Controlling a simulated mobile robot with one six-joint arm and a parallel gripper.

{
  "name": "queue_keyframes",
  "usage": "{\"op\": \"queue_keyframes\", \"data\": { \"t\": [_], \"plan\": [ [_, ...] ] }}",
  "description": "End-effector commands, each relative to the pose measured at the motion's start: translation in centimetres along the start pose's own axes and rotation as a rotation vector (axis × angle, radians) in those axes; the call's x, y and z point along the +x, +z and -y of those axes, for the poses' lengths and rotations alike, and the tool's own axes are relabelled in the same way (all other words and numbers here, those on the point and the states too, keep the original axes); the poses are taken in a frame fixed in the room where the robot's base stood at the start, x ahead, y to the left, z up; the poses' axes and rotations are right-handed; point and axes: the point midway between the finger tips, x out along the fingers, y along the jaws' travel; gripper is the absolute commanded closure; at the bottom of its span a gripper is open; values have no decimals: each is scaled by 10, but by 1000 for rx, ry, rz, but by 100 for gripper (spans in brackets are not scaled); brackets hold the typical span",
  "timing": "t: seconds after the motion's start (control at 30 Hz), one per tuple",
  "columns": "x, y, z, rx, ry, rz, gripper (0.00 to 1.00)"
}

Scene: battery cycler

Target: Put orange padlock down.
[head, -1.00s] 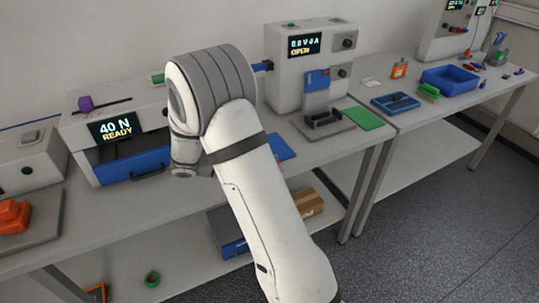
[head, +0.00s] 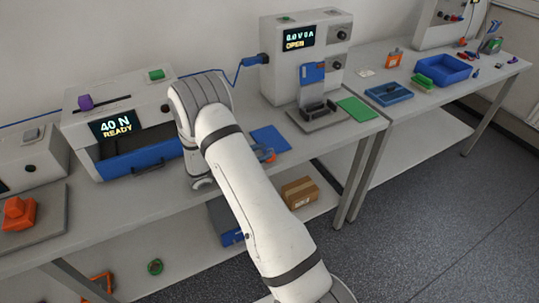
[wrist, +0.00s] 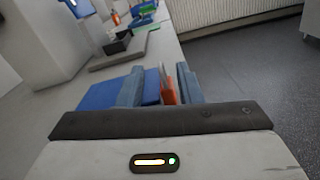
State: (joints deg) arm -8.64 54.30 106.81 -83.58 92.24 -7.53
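The orange padlock (wrist: 168,93) shows between the fingers of my gripper (wrist: 162,88) in the wrist view, with a pale grey shackle above its body. It is close to the right finger, and a gap shows between it and the left finger. My gripper looks open around it. A bit of orange (head: 270,156) shows there. Whether the padlock's underside touches the mat or the bench is hidden.
A machine (head: 135,98) reading 40 N READY with a blue drawer stands left. The bench's front edge is close to my gripper.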

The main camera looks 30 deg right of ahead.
Motion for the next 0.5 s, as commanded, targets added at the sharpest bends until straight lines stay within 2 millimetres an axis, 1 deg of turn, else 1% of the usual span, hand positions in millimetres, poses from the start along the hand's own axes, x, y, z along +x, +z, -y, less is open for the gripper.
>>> {"op": "queue_keyframes", "data": {
  "t": [0.07, 0.17, 0.3, 0.4, 0.5],
  "plan": [
    [7, 2, 0, -1, -1, 0, 68],
    [22, 5, 1, -1, -4, 0, 68],
    [42, 4, 1, -1, -2, 0, 68],
    [50, 3, 1, 0, -1, 0, 68],
    [52, 2, 1, 1, 1, -1, 68]
  ]
}}
